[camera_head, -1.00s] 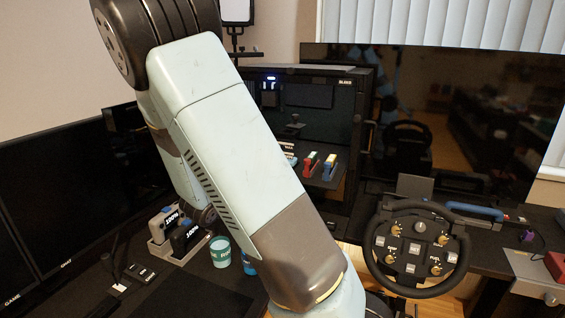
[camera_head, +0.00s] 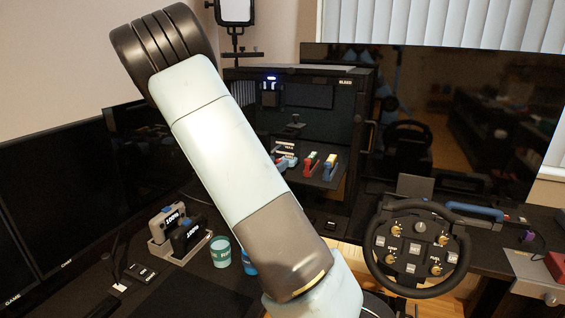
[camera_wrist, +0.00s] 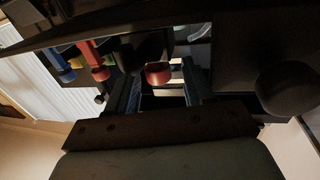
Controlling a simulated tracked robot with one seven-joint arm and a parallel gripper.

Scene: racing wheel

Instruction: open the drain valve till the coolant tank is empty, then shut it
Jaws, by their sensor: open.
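My gripper (camera_wrist: 161,82) is open in the wrist view, with its two dark fingers apart. A round red part (camera_wrist: 158,74) shows between and beyond the fingers. I cannot tell whether it touches them, or whether it is the drain valve. No coolant tank or liquid level can be made out for certain. An open black computer case (camera_head: 367,100) with a small blue-lit display (camera_head: 271,79) stands behind my arm.
Red (camera_head: 309,161) and yellow-blue (camera_head: 330,165) clamp-like items sit in the case. A racing wheel (camera_head: 419,249) stands to the right. Teal cup (camera_head: 220,252), battery packs (camera_head: 187,233) and monitors (camera_head: 45,215) are left. A dark ball-like shape (camera_wrist: 287,90) is right in the wrist view.

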